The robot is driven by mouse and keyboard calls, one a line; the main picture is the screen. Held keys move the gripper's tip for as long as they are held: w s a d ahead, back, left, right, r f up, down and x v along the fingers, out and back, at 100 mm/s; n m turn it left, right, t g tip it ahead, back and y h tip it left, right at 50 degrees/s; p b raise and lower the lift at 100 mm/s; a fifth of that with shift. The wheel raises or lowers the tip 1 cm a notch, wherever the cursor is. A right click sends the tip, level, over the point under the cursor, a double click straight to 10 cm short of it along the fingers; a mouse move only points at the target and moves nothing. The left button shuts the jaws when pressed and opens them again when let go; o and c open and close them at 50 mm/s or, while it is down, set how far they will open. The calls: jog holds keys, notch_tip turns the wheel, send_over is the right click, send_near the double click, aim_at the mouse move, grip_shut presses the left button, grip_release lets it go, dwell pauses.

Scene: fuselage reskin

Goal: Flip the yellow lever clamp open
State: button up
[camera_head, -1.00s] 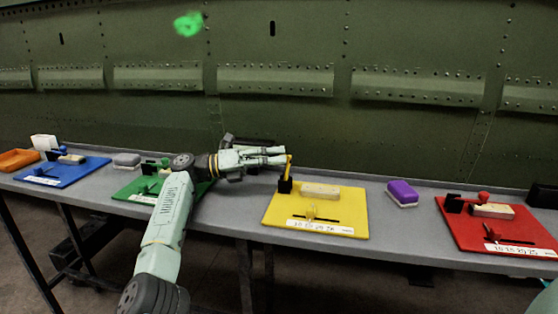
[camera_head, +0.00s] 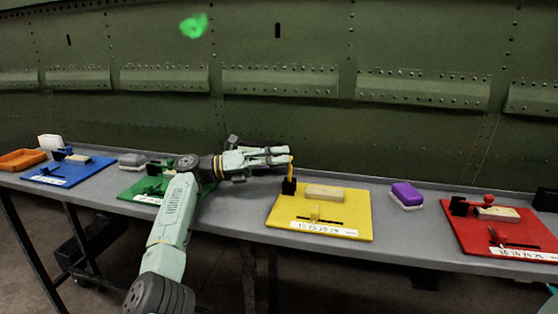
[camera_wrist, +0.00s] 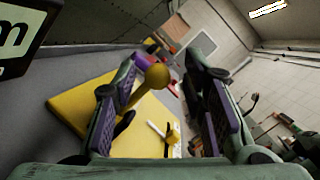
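The yellow board (camera_head: 345,229) lies on the bench with a black clamp base (camera_head: 289,187) at its back left corner. The clamp's yellow lever (camera_head: 291,170) stands roughly upright from that base. My gripper (camera_head: 289,157) reaches in from the left, with its fingertips at the lever's top. In the wrist view, the lever's round yellow knob (camera_wrist: 157,76) shows between the two fingers of my gripper (camera_wrist: 168,85). The fingers are spread apart, with a clear gap on the right side of the knob. Contact with the left finger cannot be told.
A pale block (camera_head: 325,193) lies on the yellow board. A purple sponge-like block (camera_head: 406,195) and a red board (camera_head: 500,238) are to the right. My arm crosses the green board (camera_head: 140,189). A blue board (camera_head: 68,171) is farther left, and the green fuselage wall (camera_head: 420,130) stands behind.

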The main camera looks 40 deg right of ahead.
jog(key=shift+v, duration=3.7)
jog(key=shift+a, duration=0.1)
